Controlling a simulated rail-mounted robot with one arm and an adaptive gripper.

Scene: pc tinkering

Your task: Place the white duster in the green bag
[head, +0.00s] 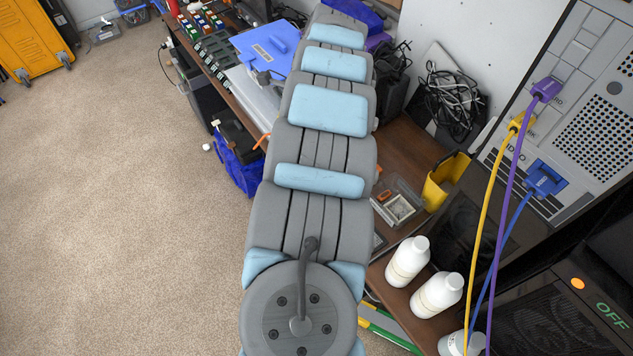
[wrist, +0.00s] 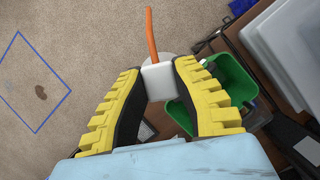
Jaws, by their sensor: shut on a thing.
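The white duster (wrist: 157,84), with its long orange straw, is between my gripper's (wrist: 158,71) two yellow and black fingers in the wrist view. The gripper is shut on it. The open green bag (wrist: 238,78) is just right of the duster in the wrist view, partly covered by the right finger. The duster appears over the bag's left edge; its height above the bag cannot be told. In the head view my arm hides the gripper and the green bag, and only a short orange piece, probably the straw (head: 262,141), shows beside the arm.
A wooden bench (head: 402,152) holds white bottles (head: 408,262) and a yellow container (head: 446,182). A blue bag (head: 236,163) hangs at its left edge. Open carpet (head: 130,220) lies to the left.

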